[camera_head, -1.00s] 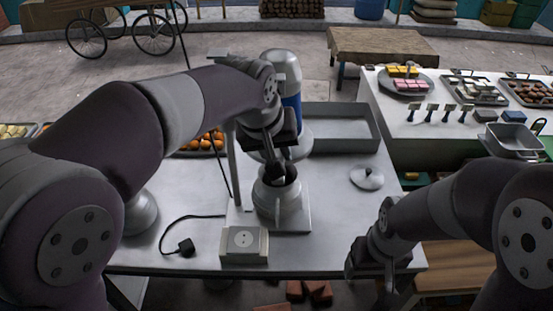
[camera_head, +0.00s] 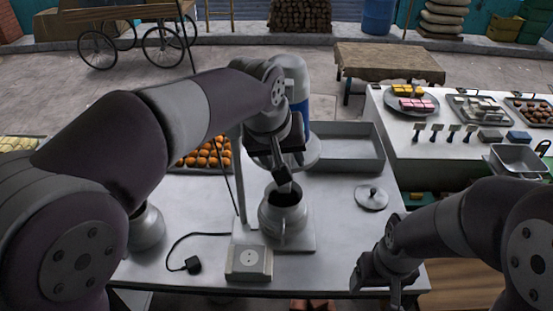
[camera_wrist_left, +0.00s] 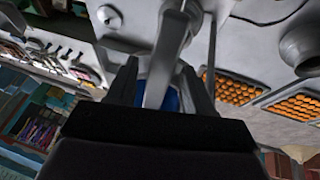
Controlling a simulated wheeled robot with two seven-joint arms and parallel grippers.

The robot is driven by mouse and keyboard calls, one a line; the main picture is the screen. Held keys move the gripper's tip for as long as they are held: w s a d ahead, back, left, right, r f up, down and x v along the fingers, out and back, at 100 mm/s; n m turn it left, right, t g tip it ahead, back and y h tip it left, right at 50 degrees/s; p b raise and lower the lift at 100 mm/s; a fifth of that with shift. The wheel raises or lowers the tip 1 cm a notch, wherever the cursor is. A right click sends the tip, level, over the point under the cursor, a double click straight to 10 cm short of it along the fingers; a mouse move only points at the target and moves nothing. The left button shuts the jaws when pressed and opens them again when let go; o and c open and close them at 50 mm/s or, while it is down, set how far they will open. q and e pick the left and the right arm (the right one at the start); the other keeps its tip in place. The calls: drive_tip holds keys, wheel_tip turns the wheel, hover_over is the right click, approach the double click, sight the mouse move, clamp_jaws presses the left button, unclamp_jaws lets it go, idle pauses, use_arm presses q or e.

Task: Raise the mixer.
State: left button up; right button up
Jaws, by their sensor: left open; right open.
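The mixer's stand has a thin upright pole (camera_head: 240,190) on a pale base beside a metal pot (camera_head: 284,222) with a dark open mouth. My left gripper (camera_head: 283,170) is over the pot and hides much of the mixer's upper part. In the left wrist view, a grey mixer part (camera_wrist_left: 165,62) runs between the open fingers of the left gripper (camera_wrist_left: 162,88); I cannot tell whether they touch it. My right gripper (camera_head: 378,288) is open and empty at the table's front right edge, away from the mixer.
A socket box (camera_head: 249,263) and a black plug (camera_head: 192,265) lie in front of the mixer. A lid (camera_head: 371,198) lies to the right. A grey tray (camera_head: 345,150) and a blue-and-white cylinder (camera_head: 300,105) stand behind. A tray of orange balls (camera_head: 207,153) is behind left.

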use_arm(q)
drive_tip(key=v, duration=0.2)
drive_tip(key=shift+s+r, duration=0.1)
drive_tip(key=shift+r, duration=0.3)
drive_tip(key=s+a+r+p, duration=0.1)
drive_tip(key=s+a+p, duration=0.1)
drive_tip(key=s+a, duration=0.4)
drive_tip(key=s, duration=0.5)
drive_tip(key=shift+s+r, duration=0.35)
drive_tip(key=shift+w+d, duration=0.1)
